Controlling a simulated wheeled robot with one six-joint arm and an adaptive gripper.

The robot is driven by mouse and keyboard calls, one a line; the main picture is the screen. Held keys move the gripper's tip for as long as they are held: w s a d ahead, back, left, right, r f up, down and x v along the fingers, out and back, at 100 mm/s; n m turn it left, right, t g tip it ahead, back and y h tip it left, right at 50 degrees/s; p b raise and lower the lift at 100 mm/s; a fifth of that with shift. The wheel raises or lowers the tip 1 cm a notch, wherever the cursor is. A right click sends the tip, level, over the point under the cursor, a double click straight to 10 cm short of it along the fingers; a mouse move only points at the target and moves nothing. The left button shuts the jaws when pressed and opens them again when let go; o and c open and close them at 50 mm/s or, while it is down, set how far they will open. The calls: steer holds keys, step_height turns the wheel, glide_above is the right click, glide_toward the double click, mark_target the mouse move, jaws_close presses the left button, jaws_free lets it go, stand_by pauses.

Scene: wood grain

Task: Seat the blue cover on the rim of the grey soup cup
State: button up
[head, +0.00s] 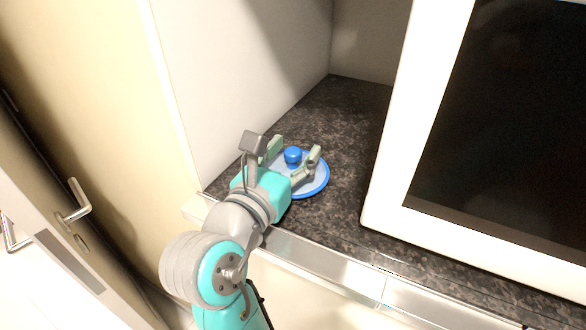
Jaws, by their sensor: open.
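The blue cover (316,183) is a round disc with a darker blue rim and a blue knob (292,158) at its middle. It is over the dark countertop, near the front left corner. My gripper (294,150) is open, with one pale finger on each side of the knob. I cannot tell whether the fingers touch the knob or the disc. My gripper's body hides the near left part of the cover. The grey soup cup does not show, and I cannot tell whether it is under the cover.
A large white-framed appliance with a dark front (395,150) stands on the countertop (340,125) to the right. A pale wall panel (230,80) rises close on the left. Dark countertop is bare behind the cover and between it and the appliance.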

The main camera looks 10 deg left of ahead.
steer(key=shift+w+d, duration=0.1)
steer(key=shift+w, duration=0.05)
jaws_close()
